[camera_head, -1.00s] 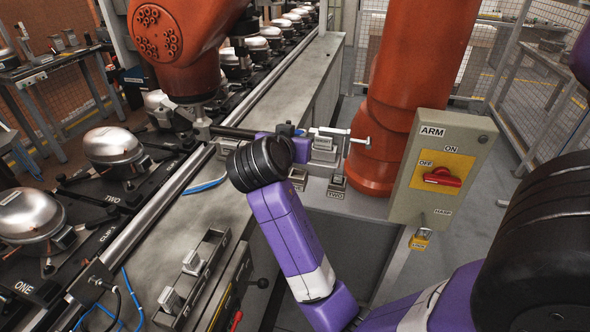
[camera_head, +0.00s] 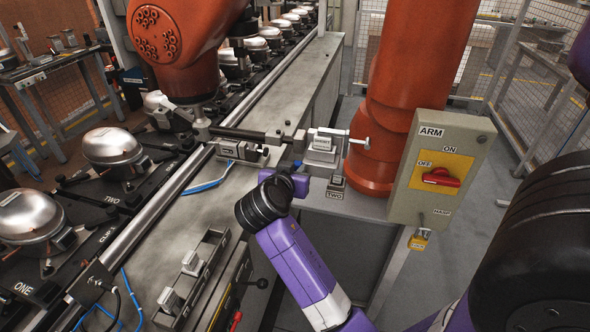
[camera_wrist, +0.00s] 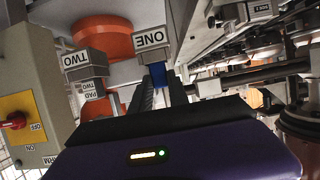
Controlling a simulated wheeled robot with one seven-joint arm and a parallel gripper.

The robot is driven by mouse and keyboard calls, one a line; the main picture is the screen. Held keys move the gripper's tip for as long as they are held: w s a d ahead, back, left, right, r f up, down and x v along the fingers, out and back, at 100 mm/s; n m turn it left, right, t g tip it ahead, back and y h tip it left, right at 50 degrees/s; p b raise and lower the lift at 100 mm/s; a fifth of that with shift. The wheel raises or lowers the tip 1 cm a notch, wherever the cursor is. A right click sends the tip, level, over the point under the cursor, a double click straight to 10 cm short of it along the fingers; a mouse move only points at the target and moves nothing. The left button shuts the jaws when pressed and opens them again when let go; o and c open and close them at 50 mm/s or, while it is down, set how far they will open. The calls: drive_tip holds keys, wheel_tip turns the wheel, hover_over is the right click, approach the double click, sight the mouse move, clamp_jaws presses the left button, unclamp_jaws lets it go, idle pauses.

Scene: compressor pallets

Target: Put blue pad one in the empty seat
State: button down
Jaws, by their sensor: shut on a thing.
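Blue pad one (camera_wrist: 157,74) shows as a small blue piece between the fingertips of my gripper (camera_wrist: 160,82) in the wrist view. My gripper is shut on it, right at the block labelled ONE (camera_wrist: 151,42). I cannot tell whether the pad still touches that block. In the head view my gripper (camera_head: 292,168) is at the bench edge, left of the post labelled TWO (camera_head: 336,187). My wrist hides post ONE and most of the pad there. I cannot tell which place is the empty seat.
A clamp (camera_head: 323,142) stands behind my gripper, and a labelled block (camera_head: 241,151) is left of it. The orange arm (camera_head: 395,90) rises close by on the right, near the ARM switch box (camera_head: 440,165). A tray (camera_head: 207,268) with metal blocks lies in front.

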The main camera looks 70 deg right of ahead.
drive_tip(key=shift+f, duration=0.15)
drive_tip(key=c, duration=1.3)
unclamp_jaws()
drive_tip(key=shift+o, duration=0.2)
